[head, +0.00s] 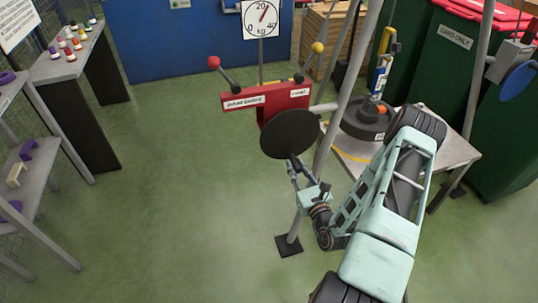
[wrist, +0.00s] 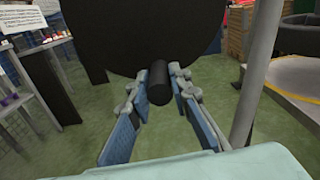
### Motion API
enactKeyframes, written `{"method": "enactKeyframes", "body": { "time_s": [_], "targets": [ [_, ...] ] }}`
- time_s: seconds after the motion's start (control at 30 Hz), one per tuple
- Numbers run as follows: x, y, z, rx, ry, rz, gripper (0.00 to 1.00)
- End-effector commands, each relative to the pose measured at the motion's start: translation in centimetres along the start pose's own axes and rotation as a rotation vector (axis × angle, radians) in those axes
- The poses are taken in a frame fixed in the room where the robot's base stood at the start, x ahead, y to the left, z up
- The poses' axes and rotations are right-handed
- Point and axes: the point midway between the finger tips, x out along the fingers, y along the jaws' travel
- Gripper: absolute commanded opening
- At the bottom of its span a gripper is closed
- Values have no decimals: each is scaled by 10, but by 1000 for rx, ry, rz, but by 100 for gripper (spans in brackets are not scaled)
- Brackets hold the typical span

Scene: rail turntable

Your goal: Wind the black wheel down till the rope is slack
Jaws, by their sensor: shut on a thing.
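The black wheel (head: 290,135) is a dark disc on the front of a red winch box (head: 268,102), which stands on a post. It fills the top of the wrist view (wrist: 150,35). A short black handle (wrist: 159,80) sticks out from its face towards me. My gripper (head: 294,166) is just below the wheel in the head view. In the wrist view its fingers (wrist: 159,88) are closed on the handle, one on each side. I cannot make out the rope clearly. A dial (head: 262,18) marked in kg has its red pointer a little right of 20.
A dark round weight (head: 366,120) is on the grey table (head: 455,150) at right, with a yellow and blue device above it. Grey poles stand close to my arm. Levers with red and yellow knobs rise behind the box. Floor at left is clear.

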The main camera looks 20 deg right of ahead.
Motion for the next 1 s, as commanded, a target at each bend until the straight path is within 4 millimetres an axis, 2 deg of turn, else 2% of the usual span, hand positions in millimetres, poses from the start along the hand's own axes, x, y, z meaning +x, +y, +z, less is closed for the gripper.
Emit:
{"method": "enactKeyframes", "body": {
  "time_s": [0.03,0.2,0.67,1.0],
  "targets": [
    [-1,-7,-2,-28,5,-11,0],
    [-2,-14,-1,-97,5,-11,0],
    [-1,-16,-1,-129,4,-11,0],
    [-1,-29,2,-270,3,-11,0]
  ]
}}
